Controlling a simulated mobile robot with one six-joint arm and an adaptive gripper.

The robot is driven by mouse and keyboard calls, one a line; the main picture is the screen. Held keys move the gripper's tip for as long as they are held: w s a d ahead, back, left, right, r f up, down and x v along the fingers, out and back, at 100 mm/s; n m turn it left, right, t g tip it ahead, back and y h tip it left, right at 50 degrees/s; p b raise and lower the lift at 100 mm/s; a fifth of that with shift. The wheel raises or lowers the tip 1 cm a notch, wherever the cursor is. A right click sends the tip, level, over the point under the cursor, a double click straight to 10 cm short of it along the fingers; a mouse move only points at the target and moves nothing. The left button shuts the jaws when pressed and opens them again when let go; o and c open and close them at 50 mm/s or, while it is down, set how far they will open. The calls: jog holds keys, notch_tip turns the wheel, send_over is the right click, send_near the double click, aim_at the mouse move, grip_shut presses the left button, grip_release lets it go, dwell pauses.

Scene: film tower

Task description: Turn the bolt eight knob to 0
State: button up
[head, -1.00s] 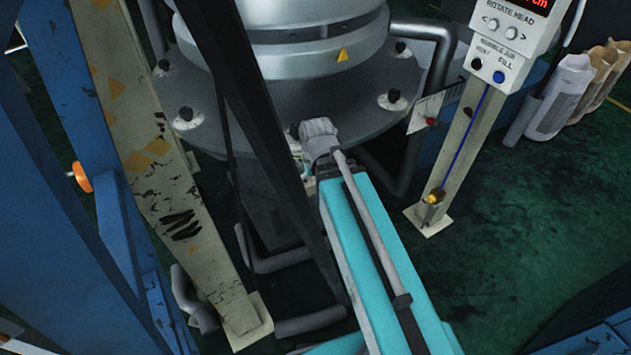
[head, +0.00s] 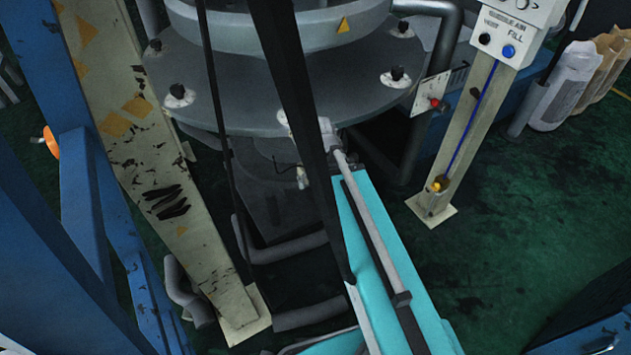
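Several black bolt knobs sit on pale round dials around the rim of a grey round plate (head: 300,85). One knob (head: 178,91) is at the front left and another (head: 397,73) at the right. I cannot read any numbers, so I cannot tell which is bolt eight. A pale patch (head: 283,117) at the front rim shows beside a black bar that hides most of it. My teal arm reaches up from the bottom to this front rim. My gripper is at its far end, mostly hidden behind the bar and the arm; its fingers cannot be made out.
A black bar (head: 295,110) crosses the view in front of the plate. A worn cream post (head: 150,160) and blue frame (head: 85,200) stand at the left. A control box (head: 505,40) on a cream post stands at the right. Green floor (head: 520,220) is open at the lower right.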

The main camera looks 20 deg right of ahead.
notch_tip(320, 180, down, 11)
jog(key=b, duration=1)
jog(key=shift+s, duration=0.3)
notch_tip(320, 180, up, 22)
jog(key=p, duration=2.2)
jog(key=shift+s+r, duration=0.25)
jog(key=shift+s, duration=0.15)
